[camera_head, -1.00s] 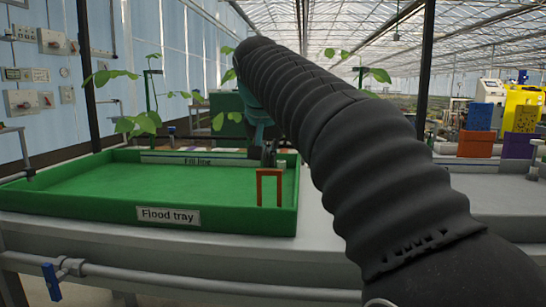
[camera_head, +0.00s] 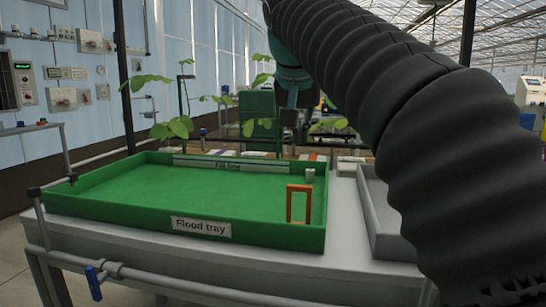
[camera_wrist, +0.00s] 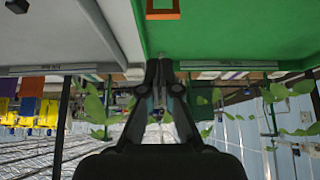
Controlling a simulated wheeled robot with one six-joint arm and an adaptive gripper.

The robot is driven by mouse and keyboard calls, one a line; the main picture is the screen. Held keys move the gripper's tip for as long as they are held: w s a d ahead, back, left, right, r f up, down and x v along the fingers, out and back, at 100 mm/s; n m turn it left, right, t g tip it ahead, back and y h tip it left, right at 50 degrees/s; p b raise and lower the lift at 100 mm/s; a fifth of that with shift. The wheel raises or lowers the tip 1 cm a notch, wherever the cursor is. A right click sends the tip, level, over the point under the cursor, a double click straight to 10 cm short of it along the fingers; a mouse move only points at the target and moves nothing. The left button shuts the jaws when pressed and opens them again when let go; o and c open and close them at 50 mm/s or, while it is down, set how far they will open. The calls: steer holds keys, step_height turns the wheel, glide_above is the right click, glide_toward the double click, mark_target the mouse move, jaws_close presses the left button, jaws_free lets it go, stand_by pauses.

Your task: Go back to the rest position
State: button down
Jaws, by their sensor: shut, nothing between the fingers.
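My gripper (camera_wrist: 160,70) shows in the wrist view with its dark fingers together and nothing between them. In the head view my gripper (camera_head: 292,98) hangs below my arm, above and behind the back right of the green flood tray (camera_head: 130,202), apart from it. My dark ribbed arm covers much of the right side of the head view. An orange frame (camera_head: 289,204) stands upright in the tray's right end, with a small pale cylinder behind it. The orange frame also shows at the top of the wrist view (camera_wrist: 163,14).
A grey tray (camera_head: 372,215) sits on the bench right of the flood tray, partly hidden by my arm. Leafy plants (camera_head: 180,127) stand behind. A pipe with a blue valve handle (camera_head: 93,283) runs along the bench front. Open air surrounds my gripper.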

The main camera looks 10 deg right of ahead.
steer(key=s+d+f+n, duration=0.1)
steer(key=s+f, duration=0.6)
steer(key=f, duration=0.4)
steer(key=s+d+f+n+y, duration=0.1)
steer(key=s+d+f, duration=0.1)
steer(key=s+f, duration=0.6)
steer(key=s+d+f+n+y, duration=0.1)
steer(key=s+f, duration=0.7)
steer(key=f, duration=0.7)
steer(key=shift+d+g, duration=0.3)
